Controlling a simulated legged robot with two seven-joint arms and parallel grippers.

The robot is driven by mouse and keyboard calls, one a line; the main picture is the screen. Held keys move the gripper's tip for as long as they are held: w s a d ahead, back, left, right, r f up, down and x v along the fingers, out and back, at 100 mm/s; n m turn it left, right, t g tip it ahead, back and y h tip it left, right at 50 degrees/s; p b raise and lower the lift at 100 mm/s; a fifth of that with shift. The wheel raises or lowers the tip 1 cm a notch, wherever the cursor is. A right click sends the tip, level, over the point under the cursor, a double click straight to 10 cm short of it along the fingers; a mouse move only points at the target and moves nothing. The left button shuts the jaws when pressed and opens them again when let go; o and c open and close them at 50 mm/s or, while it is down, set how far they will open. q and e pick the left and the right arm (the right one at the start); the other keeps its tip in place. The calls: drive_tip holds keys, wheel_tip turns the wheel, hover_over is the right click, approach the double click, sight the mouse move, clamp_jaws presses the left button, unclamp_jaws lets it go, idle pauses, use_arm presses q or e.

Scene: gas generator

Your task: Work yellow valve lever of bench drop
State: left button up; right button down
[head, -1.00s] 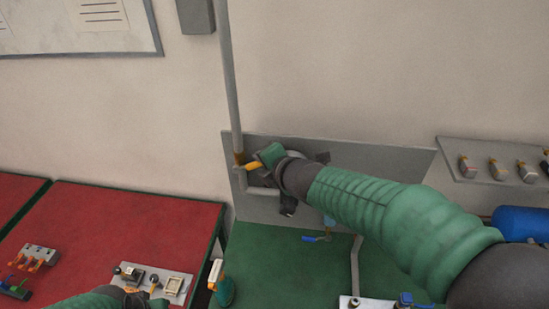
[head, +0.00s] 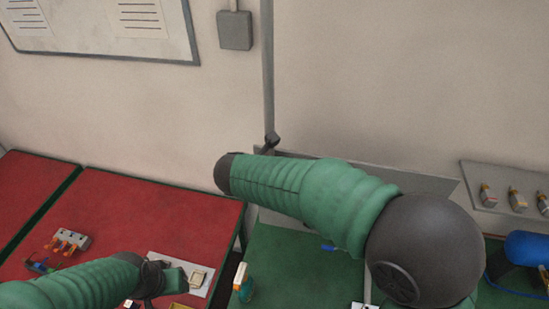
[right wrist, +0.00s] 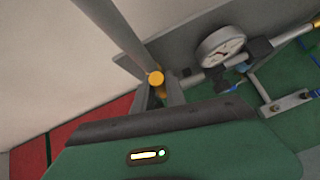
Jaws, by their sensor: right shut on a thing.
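The yellow valve lever (right wrist: 156,79) shows end-on in the right wrist view, beside the grey vertical pipe. My right gripper (right wrist: 160,92) is shut on it, one finger on each side. In the head view my right gripper (head: 271,142) shows only as a dark tip against the pipe, and my forearm hides the lever and valve. My left gripper (head: 165,279) is low over the red table; I cannot tell its jaw opening.
A pressure gauge (right wrist: 221,46) and a blue-handled valve (right wrist: 229,86) are to the right of the lever. The grey pipe (head: 268,75) runs up the wall. The red table (head: 150,208) holds small fittings.

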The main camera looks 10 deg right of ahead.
use_arm(q)
drive_tip(key=shift+w+a+r+p, duration=0.45)
drive_tip(key=shift+a+r+p, duration=0.1)
drive_tip(key=shift+r, duration=0.1)
use_arm(e)
drive_tip(key=shift+s+a+f+n+g+h, duration=0.15)
drive_tip(key=shift+a+f+n+g+h, duration=0.3)
drive_tip(key=shift+a+f, duration=0.25)
use_arm(q)
drive_tip(key=shift+d, duration=0.1)
use_arm(e)
drive_tip(key=shift+d, duration=0.1)
drive_tip(key=c, duration=1.6)
unclamp_jaws()
drive_tip(key=shift+o, duration=1.2)
drive_tip(key=shift+w, duration=0.25)
use_arm(q)
drive_tip(key=shift+w+a+f, duration=0.1)
drive_tip(key=shift+w+a, duration=0.25)
use_arm(e)
drive_tip(key=shift+w+a+r, duration=0.15)
drive_tip(key=shift+w+a, duration=0.05)
drive_tip(key=shift+w, duration=0.05)
